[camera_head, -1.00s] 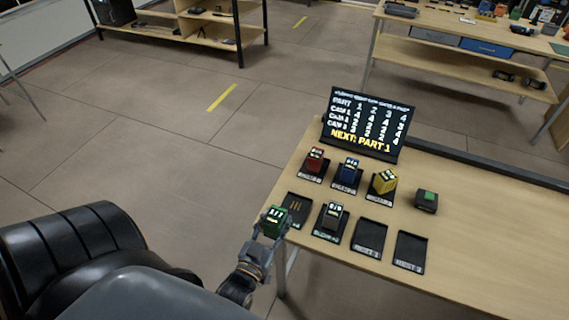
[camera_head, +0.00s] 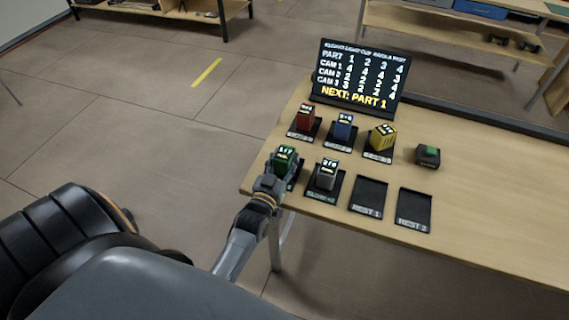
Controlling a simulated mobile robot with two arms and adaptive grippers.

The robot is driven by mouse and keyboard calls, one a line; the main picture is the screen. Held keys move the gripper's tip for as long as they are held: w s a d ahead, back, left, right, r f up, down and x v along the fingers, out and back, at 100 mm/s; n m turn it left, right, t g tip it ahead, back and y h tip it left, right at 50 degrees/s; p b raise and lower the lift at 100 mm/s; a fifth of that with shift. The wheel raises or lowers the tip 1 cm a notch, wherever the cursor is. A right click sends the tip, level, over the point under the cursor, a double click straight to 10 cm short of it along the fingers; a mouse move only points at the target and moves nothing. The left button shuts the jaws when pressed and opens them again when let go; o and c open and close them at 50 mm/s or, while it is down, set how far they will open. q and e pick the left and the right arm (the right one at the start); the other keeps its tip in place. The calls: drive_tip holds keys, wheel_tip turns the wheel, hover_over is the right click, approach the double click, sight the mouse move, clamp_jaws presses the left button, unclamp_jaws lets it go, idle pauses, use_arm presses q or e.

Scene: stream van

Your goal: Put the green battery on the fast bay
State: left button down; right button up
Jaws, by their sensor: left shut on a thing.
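The green battery (camera_head: 285,156) is upright at the table's front left corner, held by my left gripper (camera_head: 276,174), which is shut on it. It is over or in the front-left dark bay (camera_head: 299,172), which is mostly hidden by the battery and gripper. I cannot tell whether the battery touches the bay floor. That bay's label is not readable, so I cannot confirm that it is the fast bay. My right gripper is not in view.
A grey battery (camera_head: 326,173) stands in the neighbouring bay. Red (camera_head: 305,117), blue (camera_head: 343,126) and yellow (camera_head: 382,136) batteries stand behind. Trays Rest 1 (camera_head: 368,196) and Rest 2 (camera_head: 414,208) are empty. A green-topped box (camera_head: 428,156) and a screen (camera_head: 359,76) are also on the table.

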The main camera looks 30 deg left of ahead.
use_arm(q)
drive_tip(key=shift+r, duration=0.15)
drive_tip(key=c, duration=1.2)
unclamp_jaws()
drive_tip(key=shift+f, duration=0.3)
drive_tip(key=o, duration=0.4)
drive_tip(key=shift+o, duration=0.3)
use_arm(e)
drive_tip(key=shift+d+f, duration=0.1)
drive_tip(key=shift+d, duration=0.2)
use_arm(q)
drive_tip(key=shift+r, duration=0.15)
drive_tip(key=shift+s, duration=0.15)
